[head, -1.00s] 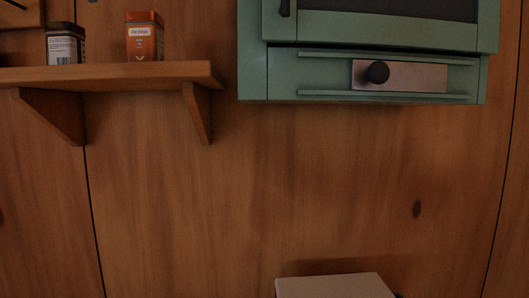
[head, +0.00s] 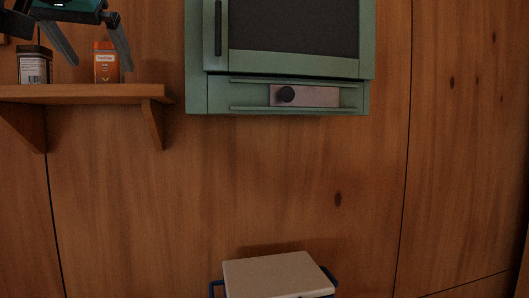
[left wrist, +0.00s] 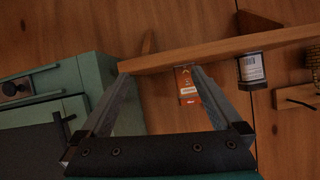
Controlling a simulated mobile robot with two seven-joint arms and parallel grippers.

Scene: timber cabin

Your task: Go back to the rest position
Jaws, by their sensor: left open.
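My left gripper (head: 102,65) shows at the top left of the head view, its two grey fingers spread apart and pointing down in front of the shelf. It is open, with nothing held between the fingers. In the left wrist view the open fingers (left wrist: 160,73) point toward the shelf, and the picture is upside down. My right gripper is in neither view.
A wooden shelf (head: 80,94) bears an orange tin (head: 106,62) and a dark jar (head: 33,67). A green cabinet (head: 200,94) hangs right of it. A pale-topped stool-like object (head: 275,274) stands below. The wall between is bare.

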